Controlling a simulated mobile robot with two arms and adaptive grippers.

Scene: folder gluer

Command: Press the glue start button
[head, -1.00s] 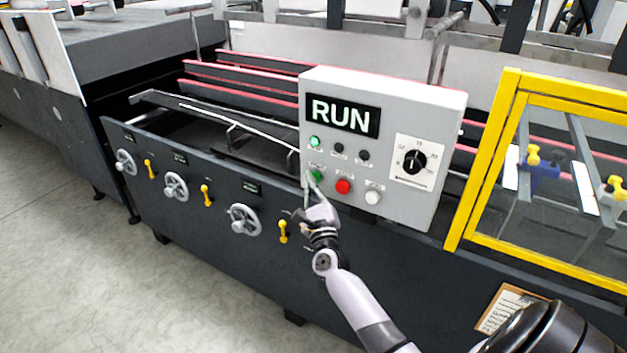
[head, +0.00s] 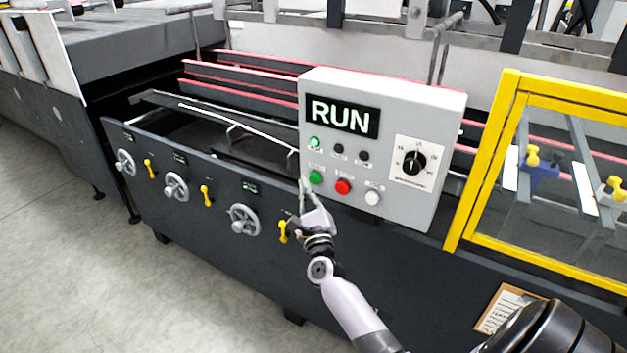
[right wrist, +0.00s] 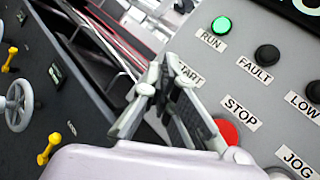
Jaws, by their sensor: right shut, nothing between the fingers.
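The grey control box (head: 385,205) shows RUN on its display (head: 342,117). The green button (head: 316,177) sits at the left of its lower row, beside a red button (head: 343,186) and a white one (head: 373,197). My right gripper (head: 303,185) is shut and empty, its tips just left of the green button, apart from it in the picture. In the right wrist view, the right gripper (right wrist: 166,70) covers the green button and part of the START label (right wrist: 190,77). The red STOP button (right wrist: 227,132) shows beside the fingers. My left gripper is not in view.
A green RUN lamp (head: 314,142) is lit above the buttons, beside two dark lamps. A black dial (head: 413,162) is on the right. Handwheels (head: 244,220) and yellow levers line the dark machine side. A yellow-framed guard (head: 483,165) stands right of the box.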

